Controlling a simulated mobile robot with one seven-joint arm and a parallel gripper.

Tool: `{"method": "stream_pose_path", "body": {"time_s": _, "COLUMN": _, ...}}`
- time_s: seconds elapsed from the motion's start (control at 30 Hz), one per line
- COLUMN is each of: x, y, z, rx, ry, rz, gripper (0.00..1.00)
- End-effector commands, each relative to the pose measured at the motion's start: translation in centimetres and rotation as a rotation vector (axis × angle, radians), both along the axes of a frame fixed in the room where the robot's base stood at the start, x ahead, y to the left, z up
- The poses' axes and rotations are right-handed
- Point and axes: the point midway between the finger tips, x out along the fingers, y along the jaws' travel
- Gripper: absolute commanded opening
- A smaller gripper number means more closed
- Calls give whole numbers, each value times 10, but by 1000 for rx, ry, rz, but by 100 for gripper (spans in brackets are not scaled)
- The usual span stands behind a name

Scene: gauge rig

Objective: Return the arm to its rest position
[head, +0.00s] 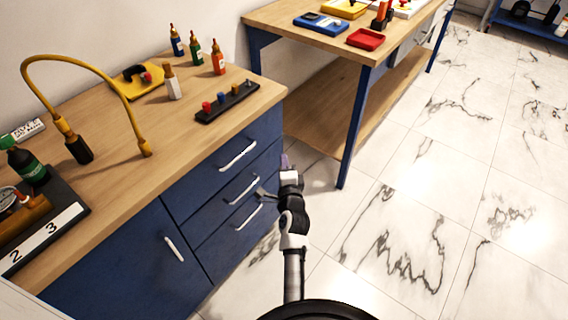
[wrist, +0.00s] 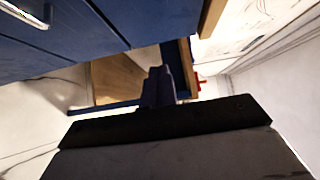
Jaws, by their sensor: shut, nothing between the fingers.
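My arm stretches up from the bottom of the head view, in front of the blue drawer cabinet (head: 215,215). My gripper (head: 284,158) is at its far end, beside the cabinet's right edge and over the floor. In the wrist view my gripper (wrist: 158,72) has its dark fingers together, with nothing held. It appears apart from the cabinet and the tables.
A wooden worktop (head: 110,185) over the cabinet carries bottles, a black rack (head: 227,103) and a yellow hose (head: 95,72). A second bench (head: 300,33) with a lower shelf (head: 330,115) stands behind. Drawer handles (head: 238,155) stick out. The marble floor (head: 450,220) at right is clear.

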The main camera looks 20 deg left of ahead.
Motion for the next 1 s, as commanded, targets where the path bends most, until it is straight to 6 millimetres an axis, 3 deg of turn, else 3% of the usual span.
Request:
{"method": "stream_pose_path", "body": {"time_s": 0.37, "x": 1, "y": 1, "z": 1, "rx": -1, "ry": -3, "rz": 1, "gripper": 0}}
{"method": "stream_pose_path", "body": {"time_s": 0.47, "x": 2, "y": 11, "z": 21, "rx": -23, "ry": -56, "rz": 15, "gripper": 0}}
{"method": "stream_pose_path", "body": {"time_s": 0.57, "x": -1, "y": 35, "z": 67, "rx": -74, "ry": -178, "rz": 39, "gripper": 0}}
{"method": "stream_pose_path", "body": {"time_s": 0.77, "x": -35, "y": 96, "z": 201, "rx": -205, "ry": -555, "rz": 65, "gripper": 0}}
{"method": "stream_pose_path", "body": {"time_s": 0.87, "x": -68, "y": 120, "z": 267, "rx": -256, "ry": -753, "rz": 51, "gripper": 0}}
{"method": "stream_pose_path", "body": {"time_s": 1.0, "x": -128, "y": 142, "z": 355, "rx": -299, "ry": -1029, "rz": -7, "gripper": 0}}
